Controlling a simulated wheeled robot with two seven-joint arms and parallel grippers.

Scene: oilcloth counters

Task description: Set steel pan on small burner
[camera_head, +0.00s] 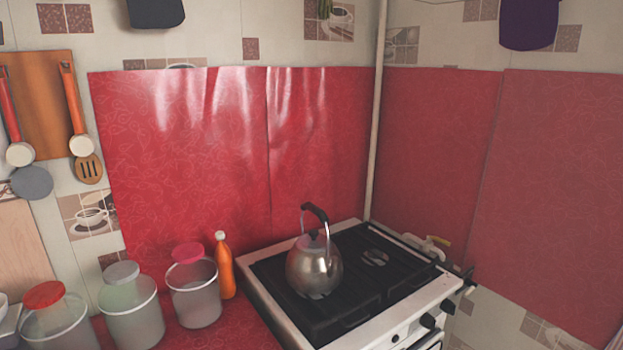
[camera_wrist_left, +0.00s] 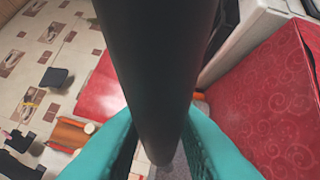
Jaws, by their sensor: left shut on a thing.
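My left gripper (camera_wrist_left: 162,150) shows in the left wrist view, its two teal fingers closed on a long, dark handle (camera_wrist_left: 158,70). The handle appears to be the steel pan's, but the pan's body is not visible in either view. The stove (camera_head: 262,287) stands at the lower right of the head view, with black grates on top. One burner (camera_head: 375,258) shows bare at the back right. I cannot tell whether it is the small one. Neither gripper shows in the head view.
A steel kettle (camera_head: 314,270) with a raised black handle stands on the stove's left part. An orange bottle (camera_head: 224,268) and several lidded jars, one with a pink lid (camera_head: 188,253), line the red counter to the left. Red oilcloth (camera_head: 190,150) covers the wall behind.

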